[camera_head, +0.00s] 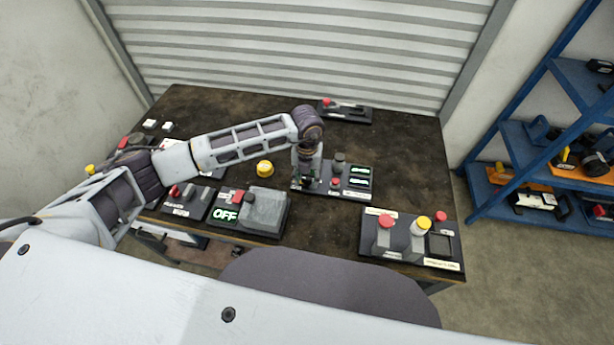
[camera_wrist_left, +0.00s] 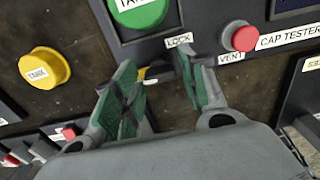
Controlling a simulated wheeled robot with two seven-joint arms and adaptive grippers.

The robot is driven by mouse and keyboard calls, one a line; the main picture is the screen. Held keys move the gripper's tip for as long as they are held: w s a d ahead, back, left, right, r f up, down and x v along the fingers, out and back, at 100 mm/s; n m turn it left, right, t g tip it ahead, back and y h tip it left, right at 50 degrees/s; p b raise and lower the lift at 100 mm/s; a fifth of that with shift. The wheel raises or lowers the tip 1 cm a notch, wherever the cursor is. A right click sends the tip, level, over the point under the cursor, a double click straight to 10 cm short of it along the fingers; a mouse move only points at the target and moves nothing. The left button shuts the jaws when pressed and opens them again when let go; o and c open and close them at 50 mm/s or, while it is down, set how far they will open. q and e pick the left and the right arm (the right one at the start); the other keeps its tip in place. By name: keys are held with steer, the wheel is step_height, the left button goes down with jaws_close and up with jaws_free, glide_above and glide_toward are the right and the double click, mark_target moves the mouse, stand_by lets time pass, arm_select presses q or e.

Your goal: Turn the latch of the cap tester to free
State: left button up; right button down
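The cap tester (camera_head: 356,194) is a dark panel near the middle of the table, with lit green displays on its right side. In the left wrist view it shows a red VENT button (camera_wrist_left: 239,37), a green TANK disc (camera_wrist_left: 140,12) and a LOCK label (camera_wrist_left: 179,40). My left gripper (camera_head: 306,181) is at the panel's left end, pointing down. In the left wrist view its green-padded fingers (camera_wrist_left: 158,72) are apart, just below the LOCK label. A small dark part with a yellow bit shows between them; the latch's position cannot be made out. My right gripper is not in view.
A yellow TANK cap (camera_head: 265,168) lies on the table left of the tester. A grey box with an OFF display (camera_head: 264,210) stands front left. A panel with red and yellow caps (camera_head: 412,246) is front right. The table's right part (camera_head: 410,160) is clear.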

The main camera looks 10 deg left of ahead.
mark_target(307, 179)
arm_select(q)
steer(key=shift+o, duration=0.5)
step_height(307, 179, up, 12)
stand_by(0.6)
steer(key=shift+s+f, duration=0.1)
stand_by(0.6)
